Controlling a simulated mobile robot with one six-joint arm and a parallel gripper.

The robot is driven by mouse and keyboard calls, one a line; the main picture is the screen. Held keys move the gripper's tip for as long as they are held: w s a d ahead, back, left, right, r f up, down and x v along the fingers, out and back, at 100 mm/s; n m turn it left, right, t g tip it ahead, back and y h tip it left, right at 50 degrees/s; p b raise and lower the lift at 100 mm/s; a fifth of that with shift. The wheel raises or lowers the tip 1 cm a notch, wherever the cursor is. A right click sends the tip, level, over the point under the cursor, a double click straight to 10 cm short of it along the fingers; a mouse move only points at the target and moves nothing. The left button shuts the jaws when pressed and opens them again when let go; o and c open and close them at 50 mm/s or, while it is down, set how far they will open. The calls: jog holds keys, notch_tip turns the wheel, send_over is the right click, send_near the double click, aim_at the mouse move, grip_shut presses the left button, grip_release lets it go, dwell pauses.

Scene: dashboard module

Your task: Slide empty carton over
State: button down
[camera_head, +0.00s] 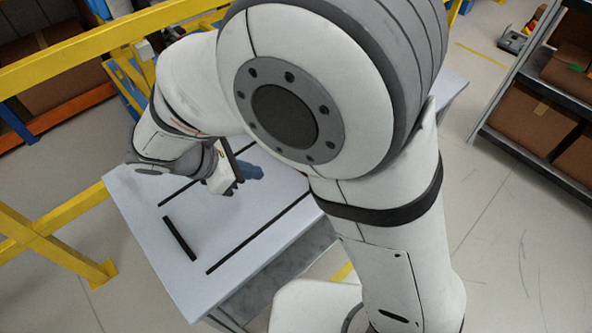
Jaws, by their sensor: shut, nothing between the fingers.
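My gripper (236,180) hangs above the light grey table, close to its surface. It is small and partly turned away here, and it looks shut with nothing held. A blue patch or object (255,172) shows on the table just behind it; I cannot tell what it is. I see no carton on the visible part of the table (205,292). My arm crosses the middle of the view and hides the table's right and far parts.
Black strips (180,238) mark the tabletop. Yellow railing (60,215) runs along the left side. Brown cartons (530,118) sit on a shelf rack at the right, and more brown boxes (60,85) stand on a rack at upper left. Floor is clear at lower right.

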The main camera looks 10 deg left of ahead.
jog(key=b+x, duration=0.1)
jog(key=x, duration=0.8)
jog(key=shift+a+f, duration=0.2)
jog(key=w+d, duration=0.2)
jog(key=d, duration=0.1)
jog(key=shift+f, duration=0.2)
jog(key=shift+w+d, duration=0.3)
jog(key=shift+d, duration=0.05)
